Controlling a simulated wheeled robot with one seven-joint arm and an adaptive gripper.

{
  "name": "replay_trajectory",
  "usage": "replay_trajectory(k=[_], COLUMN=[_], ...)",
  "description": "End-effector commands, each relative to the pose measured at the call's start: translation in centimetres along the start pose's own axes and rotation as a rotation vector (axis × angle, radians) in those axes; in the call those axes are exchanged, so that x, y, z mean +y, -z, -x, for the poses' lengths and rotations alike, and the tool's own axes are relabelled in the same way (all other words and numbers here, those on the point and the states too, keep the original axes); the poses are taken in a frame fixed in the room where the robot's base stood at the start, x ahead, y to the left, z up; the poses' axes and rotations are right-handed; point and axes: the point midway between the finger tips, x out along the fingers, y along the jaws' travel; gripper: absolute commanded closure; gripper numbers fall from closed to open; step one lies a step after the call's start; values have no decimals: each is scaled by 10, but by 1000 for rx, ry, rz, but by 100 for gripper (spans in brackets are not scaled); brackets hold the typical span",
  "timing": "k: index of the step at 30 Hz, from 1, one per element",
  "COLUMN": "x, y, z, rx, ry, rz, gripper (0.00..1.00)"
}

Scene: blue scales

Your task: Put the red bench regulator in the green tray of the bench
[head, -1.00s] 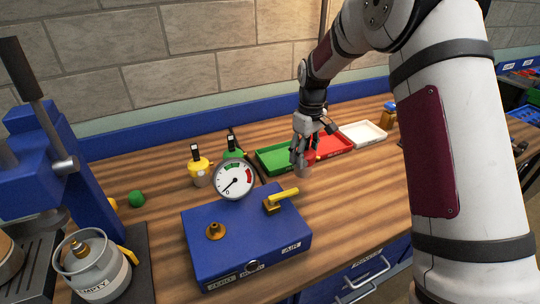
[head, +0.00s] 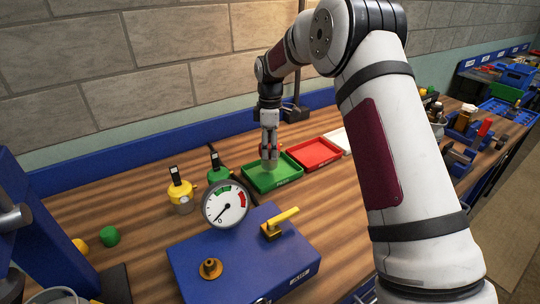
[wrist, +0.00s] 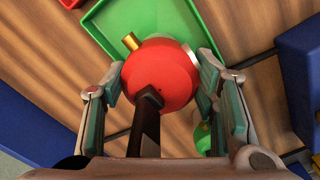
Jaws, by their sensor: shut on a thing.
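The red bench regulator (wrist: 162,78) is a round red body with a brass fitting and a black stem, large in the wrist view. My gripper (wrist: 163,95) is shut on it, with one finger on each side. In the head view my gripper (head: 270,160) points down over the green tray (head: 288,183), and the regulator is mostly hidden there. The green tray also shows in the wrist view (wrist: 205,12), behind and partly covered by the regulator. I cannot tell how high the regulator is above the tray floor.
A red tray (head: 332,160) and a white tray stand to the right of the green one. A yellow regulator (head: 180,192) and a green regulator (head: 217,174) stand to its left. A blue box (head: 215,255) with a gauge (head: 225,205) and yellow lever (head: 283,219) sits in front.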

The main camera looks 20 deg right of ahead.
Motion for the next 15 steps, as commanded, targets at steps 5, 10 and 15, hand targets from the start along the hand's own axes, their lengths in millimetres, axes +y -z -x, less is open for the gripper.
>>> replay_trajectory(k=[5,10,15], x=[-1,0,0], y=[0,0,0], z=[-23,-33,-33], rx=[-1,0,0], ry=[3,-2,-1], rz=[-1,-1,-1], gripper=[88,88,88])
